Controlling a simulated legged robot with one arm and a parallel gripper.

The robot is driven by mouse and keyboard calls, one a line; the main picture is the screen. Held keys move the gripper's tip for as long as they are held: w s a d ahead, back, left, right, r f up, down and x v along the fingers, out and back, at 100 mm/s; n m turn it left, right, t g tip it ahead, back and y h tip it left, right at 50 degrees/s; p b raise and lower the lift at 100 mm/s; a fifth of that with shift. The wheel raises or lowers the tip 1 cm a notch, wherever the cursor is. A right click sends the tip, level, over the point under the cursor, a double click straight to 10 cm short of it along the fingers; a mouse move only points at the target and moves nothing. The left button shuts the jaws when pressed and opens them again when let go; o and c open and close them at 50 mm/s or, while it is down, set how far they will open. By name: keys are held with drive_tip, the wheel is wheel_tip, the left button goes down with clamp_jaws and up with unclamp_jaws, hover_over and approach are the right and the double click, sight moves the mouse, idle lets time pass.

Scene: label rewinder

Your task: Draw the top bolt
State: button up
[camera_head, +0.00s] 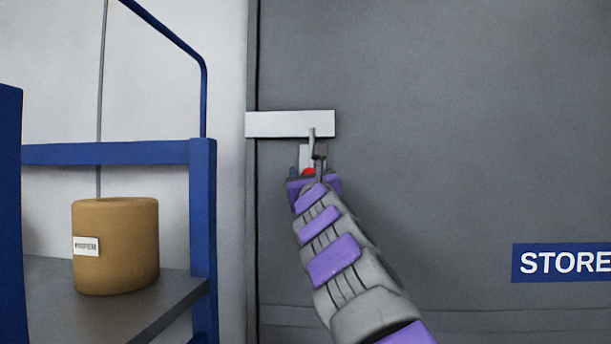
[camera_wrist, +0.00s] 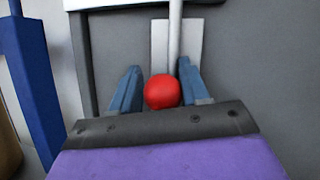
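The top bolt is a pale plate (camera_head: 275,124) across the left edge of the grey door (camera_head: 440,90), with a thin grey handle rod (camera_head: 311,140) hanging down from it. The rod also shows in the wrist view (camera_wrist: 175,35), running down towards a red ball knob (camera_wrist: 163,92). My gripper (camera_wrist: 162,85) has its two blue fingers on either side of the knob, very close to it. I cannot tell whether they press on it. In the head view the knob (camera_head: 309,172) is partly hidden by my gripper.
A blue-framed rack (camera_head: 203,240) stands to the left of the door, close to my arm. A brown roll (camera_head: 115,245) with a white label sits on its grey shelf (camera_head: 75,305). A blue STORE sign (camera_head: 560,263) is on the door at right. The door face between is clear.

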drive_tip(key=shift+d, duration=0.2)
drive_tip(key=shift+c, duration=1.4)
drive_tip(key=shift+a, duration=0.1)
clamp_jaws()
drive_tip(key=shift+f, duration=0.1)
drive_tip(key=shift+w+a+f+b, duration=0.1)
drive_tip(key=shift+w+f+b, duration=0.05)
drive_tip(key=shift+f+b, duration=2.35)
drive_tip(key=o, duration=0.5)
unclamp_jaws()
drive_tip(key=shift+o, duration=0.7)
drive_tip(key=shift+r, duration=0.1)
drive_tip(key=shift+s, duration=0.25)
